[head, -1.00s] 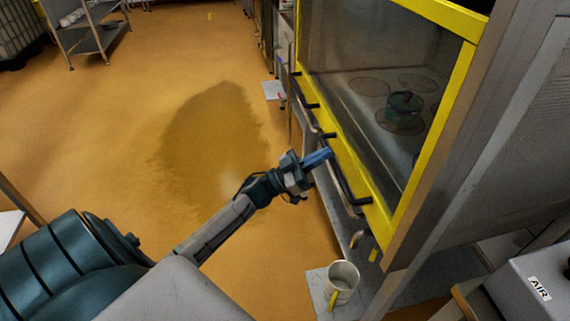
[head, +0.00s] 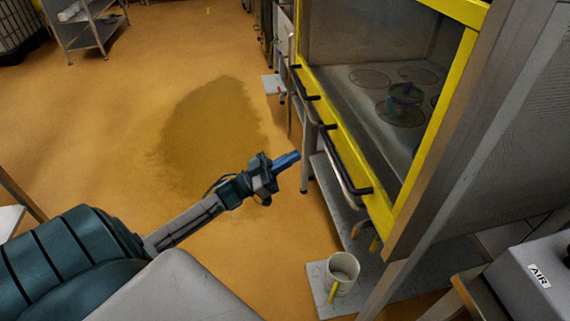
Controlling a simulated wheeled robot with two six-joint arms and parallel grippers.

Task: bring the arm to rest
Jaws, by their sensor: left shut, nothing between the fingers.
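My left gripper (head: 287,160) is in the middle of the head view at the end of my outstretched left arm. Its blue fingers are shut with nothing between them. It hangs over the orange floor, to the left of the yellow-framed cabinet (head: 350,150) and apart from its dark handles. My right gripper is not in view.
In the cabinet, a teal object (head: 404,97) sits on one of several round discs. A grey box marked AIR (head: 535,275) is at the lower right. The floor (head: 120,120) at left is open.

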